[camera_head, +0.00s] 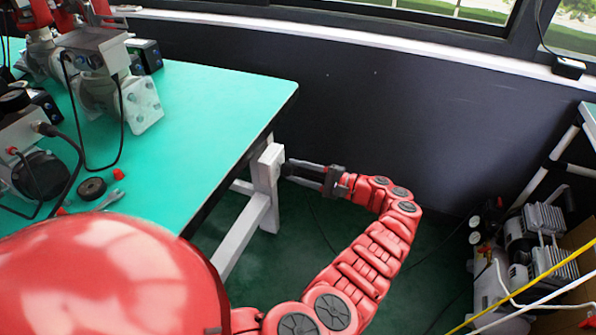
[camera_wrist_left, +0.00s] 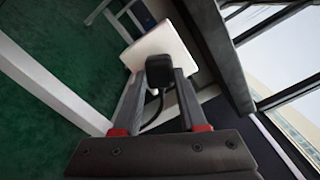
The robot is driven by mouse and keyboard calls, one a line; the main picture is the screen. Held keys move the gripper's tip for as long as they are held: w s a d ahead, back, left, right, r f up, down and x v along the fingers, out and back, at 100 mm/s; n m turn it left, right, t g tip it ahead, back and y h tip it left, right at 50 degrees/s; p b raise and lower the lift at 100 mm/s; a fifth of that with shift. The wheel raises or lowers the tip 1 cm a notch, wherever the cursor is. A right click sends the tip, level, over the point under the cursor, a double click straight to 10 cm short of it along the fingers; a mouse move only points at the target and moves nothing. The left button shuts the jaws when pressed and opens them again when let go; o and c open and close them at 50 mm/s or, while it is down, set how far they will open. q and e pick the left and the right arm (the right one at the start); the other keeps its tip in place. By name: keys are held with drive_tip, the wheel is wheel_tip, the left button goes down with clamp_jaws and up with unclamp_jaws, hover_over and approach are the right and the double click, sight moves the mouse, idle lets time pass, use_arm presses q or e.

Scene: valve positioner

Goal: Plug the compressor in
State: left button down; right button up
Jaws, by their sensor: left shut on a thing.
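My left gripper (camera_head: 290,171) reaches in level from the right and faces the white socket box (camera_head: 267,168) at the table leg. In the left wrist view its two fingers (camera_wrist_left: 160,82) are shut on a black plug (camera_wrist_left: 160,69), with a black cable (camera_wrist_left: 154,112) hanging from it between the fingers. The plug is right up against the face of the white box (camera_wrist_left: 160,45); whether its pins are in cannot be told, as the plug body hides them. The compressor (camera_head: 530,240), grey with gauges, stands on the floor at the right. My right gripper is out of view.
The green-topped table (camera_head: 215,100) carries valve equipment (camera_head: 110,75), a black round part (camera_head: 92,188) and a wrench (camera_head: 108,200). Its white leg frame (camera_head: 245,235) stands beside my gripper. A dark wall (camera_head: 400,110) lies behind. Yellow and white hoses cross near the compressor.

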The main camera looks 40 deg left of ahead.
use_arm(q)
drive_tip(key=shift+s+a+p, duration=0.1)
drive_tip(key=shift+a+p, duration=0.35)
drive_tip(key=shift+a, duration=0.15)
idle(0.5)
drive_tip(key=shift+c, duration=1.9)
unclamp_jaws()
